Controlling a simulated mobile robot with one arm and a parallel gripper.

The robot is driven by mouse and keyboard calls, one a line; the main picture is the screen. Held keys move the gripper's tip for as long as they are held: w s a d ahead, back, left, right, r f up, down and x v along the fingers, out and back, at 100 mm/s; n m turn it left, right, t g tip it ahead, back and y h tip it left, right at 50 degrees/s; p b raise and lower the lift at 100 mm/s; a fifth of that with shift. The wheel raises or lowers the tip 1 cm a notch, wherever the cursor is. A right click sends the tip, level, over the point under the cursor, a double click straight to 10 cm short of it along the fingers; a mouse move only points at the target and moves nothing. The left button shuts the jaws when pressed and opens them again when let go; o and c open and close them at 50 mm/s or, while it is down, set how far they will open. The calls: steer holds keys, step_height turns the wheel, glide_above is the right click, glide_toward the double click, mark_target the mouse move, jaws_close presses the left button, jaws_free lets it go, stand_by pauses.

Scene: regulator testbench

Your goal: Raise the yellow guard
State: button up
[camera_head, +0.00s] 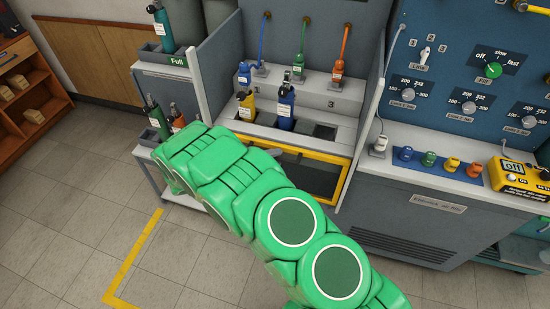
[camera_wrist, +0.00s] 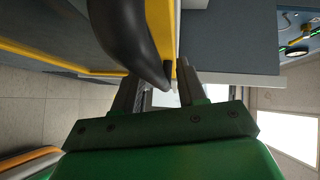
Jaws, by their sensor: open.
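The yellow guard (camera_head: 300,151) is a yellow-framed panel at the front of the bench, below the slots. It hangs low, and my green arm hides its left part in the head view. In the wrist view, yellow frame edges (camera_wrist: 50,65) run along the left and top. A dark curved handle-like part (camera_wrist: 130,35) reaches down, its tip appearing between my fingers. My gripper (camera_wrist: 158,90) is open; I cannot tell whether it touches this part.
Yellow and blue bottles (camera_head: 286,105) stand in the bench slots above the guard. A shelf cart (camera_head: 165,70) with bottles stands close on the left. A control panel (camera_head: 470,75) and counter with coloured fittings are on the right. Floor is free at front left.

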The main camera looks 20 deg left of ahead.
steer(key=shift+w+d, duration=0.2)
steer(key=shift+d, duration=0.05)
steer(key=shift+c, duration=0.3)
jaws_close()
step_height(320, 180, up, 30)
steer(key=shift+r, duration=0.2)
stand_by(0.6)
steer(key=shift+a+r, duration=0.1)
jaws_free()
steer(key=shift+o, duration=0.3)
